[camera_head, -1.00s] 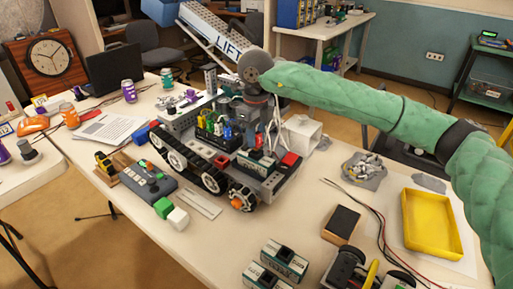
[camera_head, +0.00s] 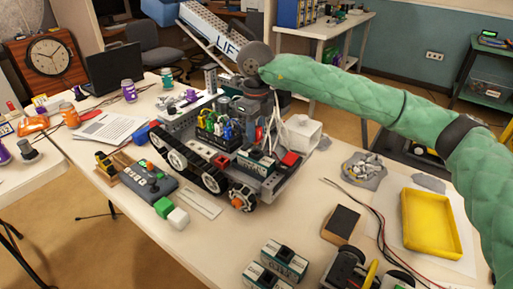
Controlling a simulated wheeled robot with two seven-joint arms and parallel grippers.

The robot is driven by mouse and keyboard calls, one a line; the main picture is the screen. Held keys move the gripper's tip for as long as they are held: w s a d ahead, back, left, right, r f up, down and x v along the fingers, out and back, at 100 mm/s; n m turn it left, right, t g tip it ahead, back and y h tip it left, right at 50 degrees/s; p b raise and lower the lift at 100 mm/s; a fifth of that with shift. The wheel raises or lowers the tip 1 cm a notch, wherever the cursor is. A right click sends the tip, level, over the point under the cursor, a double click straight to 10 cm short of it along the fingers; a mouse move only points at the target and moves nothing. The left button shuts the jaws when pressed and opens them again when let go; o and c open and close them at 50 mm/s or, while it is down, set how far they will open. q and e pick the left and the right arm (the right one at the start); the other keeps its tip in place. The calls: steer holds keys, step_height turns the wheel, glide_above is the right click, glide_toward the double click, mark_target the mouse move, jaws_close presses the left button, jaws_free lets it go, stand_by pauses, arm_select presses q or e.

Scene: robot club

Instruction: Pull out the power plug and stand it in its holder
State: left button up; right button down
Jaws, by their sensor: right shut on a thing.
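The wheeled model robot (camera_head: 175,153) stands on the white table, with tracks, several coloured connectors and loose pale wires on its deck. My right gripper (camera_head: 252,108) points down over the rear part of this robot, at the end of the green-sleeved arm. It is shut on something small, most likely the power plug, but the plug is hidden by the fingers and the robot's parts. I cannot tell whether it is free of its socket. I cannot clearly make out the plug's holder. My left gripper is out of view.
A grey remote control (camera_head: 149,183), green and white cubes and a flat strip lie in front of the robot. A yellow tray (camera_head: 431,224), a dark block (camera_head: 341,224), thin wires and battery packs (camera_head: 284,261) lie at the right and front. The lift ramp (camera_head: 213,28) rises behind.

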steer(key=shift+r, duration=0.1)
stand_by(0.3)
steer(key=shift+r, duration=0.95)
